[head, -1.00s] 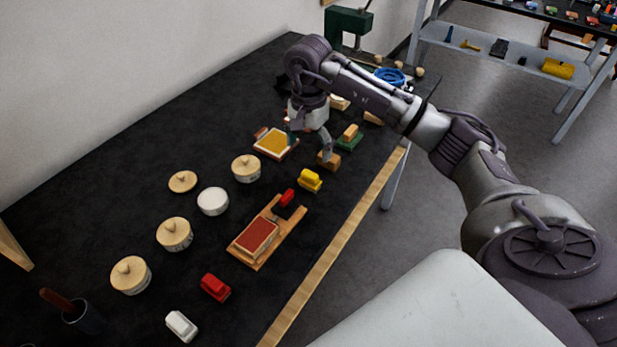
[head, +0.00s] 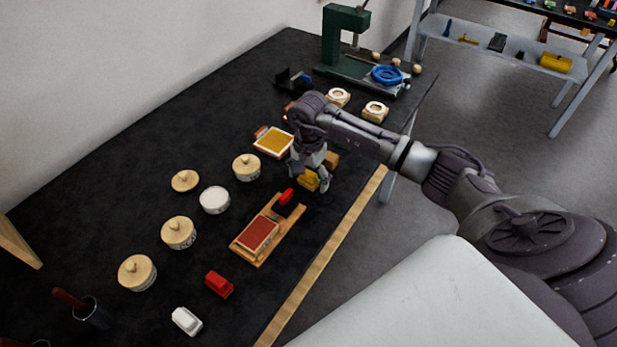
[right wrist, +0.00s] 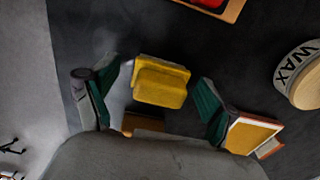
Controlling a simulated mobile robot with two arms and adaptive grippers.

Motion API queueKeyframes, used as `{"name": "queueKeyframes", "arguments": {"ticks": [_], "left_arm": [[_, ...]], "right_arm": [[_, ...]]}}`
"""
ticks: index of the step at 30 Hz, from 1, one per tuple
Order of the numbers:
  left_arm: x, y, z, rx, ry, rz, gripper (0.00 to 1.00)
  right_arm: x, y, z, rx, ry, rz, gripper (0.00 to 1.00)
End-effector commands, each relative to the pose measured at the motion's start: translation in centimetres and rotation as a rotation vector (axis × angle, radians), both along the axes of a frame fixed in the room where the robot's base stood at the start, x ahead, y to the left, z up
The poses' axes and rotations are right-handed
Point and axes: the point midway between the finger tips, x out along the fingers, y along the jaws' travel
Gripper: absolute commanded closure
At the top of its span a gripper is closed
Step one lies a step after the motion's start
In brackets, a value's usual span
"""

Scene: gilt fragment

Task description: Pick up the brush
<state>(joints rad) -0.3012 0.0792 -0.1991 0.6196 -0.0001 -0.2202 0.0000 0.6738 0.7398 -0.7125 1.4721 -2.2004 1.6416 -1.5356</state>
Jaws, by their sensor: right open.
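A small yellow block with a raised grip (head: 308,181) lies on the black table; I cannot tell for sure whether it is the brush. My right gripper (head: 311,178) is over it, partly covering it in the head view. In the right wrist view the open gripper (right wrist: 155,84) has one green-padded finger on each side of the yellow block (right wrist: 160,80), with gaps to both sides. Similar blocks, red (head: 219,284) and white (head: 186,321), lie nearer. A dark cup (head: 92,314) at lower left holds a reddish-brown handle. My left gripper is not in view.
A wooden board with a red pad (head: 240,255) lies close by. A yellow-topped tray (head: 272,142) lies behind the gripper. Round lidded tins, including a WAX tin (right wrist: 292,78), stand to the left. A green press (head: 342,45) stands at the far end.

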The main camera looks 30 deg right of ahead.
Motion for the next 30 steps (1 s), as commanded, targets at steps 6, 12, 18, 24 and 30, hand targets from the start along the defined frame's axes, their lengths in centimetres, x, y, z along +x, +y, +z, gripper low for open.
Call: {"name": "queueKeyframes", "arguments": {"ticks": [6,12,18,24,30], "left_arm": [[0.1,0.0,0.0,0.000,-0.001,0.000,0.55],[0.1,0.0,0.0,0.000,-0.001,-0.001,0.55],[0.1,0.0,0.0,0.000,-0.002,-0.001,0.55],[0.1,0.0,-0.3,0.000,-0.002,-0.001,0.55],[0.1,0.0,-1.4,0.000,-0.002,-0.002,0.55]], "right_arm": [[0.0,0.0,0.0,0.000,0.000,0.000,0.40],[0.0,0.0,0.1,0.000,0.000,0.000,0.73],[0.0,0.0,0.1,0.000,0.000,0.000,0.79],[0.1,-0.1,0.6,0.000,-0.002,0.000,0.79],[0.2,-0.1,3.0,-0.001,-0.007,0.000,0.79]]}}
